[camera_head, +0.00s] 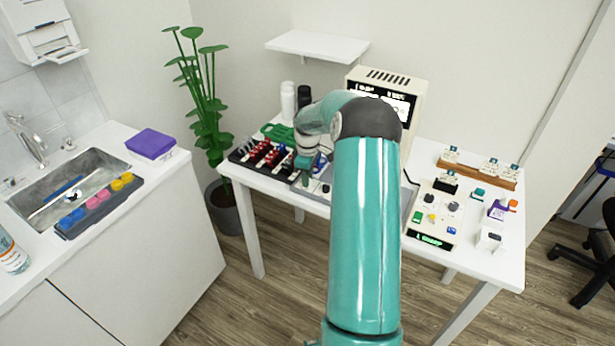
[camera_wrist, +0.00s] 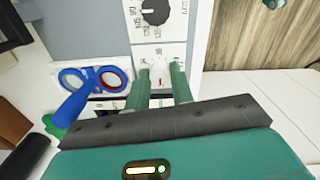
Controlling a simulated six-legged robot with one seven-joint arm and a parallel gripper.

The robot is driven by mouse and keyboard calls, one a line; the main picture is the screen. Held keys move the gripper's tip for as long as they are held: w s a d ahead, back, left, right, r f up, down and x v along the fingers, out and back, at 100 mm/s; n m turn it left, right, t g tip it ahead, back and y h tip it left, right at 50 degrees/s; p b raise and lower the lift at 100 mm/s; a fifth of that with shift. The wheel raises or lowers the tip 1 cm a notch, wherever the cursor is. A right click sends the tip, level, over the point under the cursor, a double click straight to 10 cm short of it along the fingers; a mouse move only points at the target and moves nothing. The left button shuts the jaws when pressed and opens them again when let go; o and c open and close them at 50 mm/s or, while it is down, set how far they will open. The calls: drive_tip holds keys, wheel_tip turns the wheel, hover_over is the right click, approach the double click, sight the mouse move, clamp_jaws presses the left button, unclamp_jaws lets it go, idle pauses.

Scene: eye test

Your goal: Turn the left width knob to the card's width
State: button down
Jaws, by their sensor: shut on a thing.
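My gripper (camera_wrist: 160,74) is shut on a small pale knob (camera_wrist: 157,69) in the wrist view, one green finger on each side. A red mark shows on the white dial plate (camera_wrist: 172,52) around it. Above it, a larger black knob (camera_wrist: 154,12) sits on a dial plate with printed numbers, clear of my fingers. I cannot make out the card or read the small knob's setting.
A dark tray with red pieces (camera_head: 262,154) stands left of my gripper on the white table (camera_head: 465,262). A lit screen unit (camera_head: 412,78) stands behind my arm. A button panel (camera_head: 437,212) and a wooden rack (camera_head: 475,170) are at the right.

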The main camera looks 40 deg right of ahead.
idle(0.4)
drive_tip(key=c, duration=1.2)
unclamp_jaws()
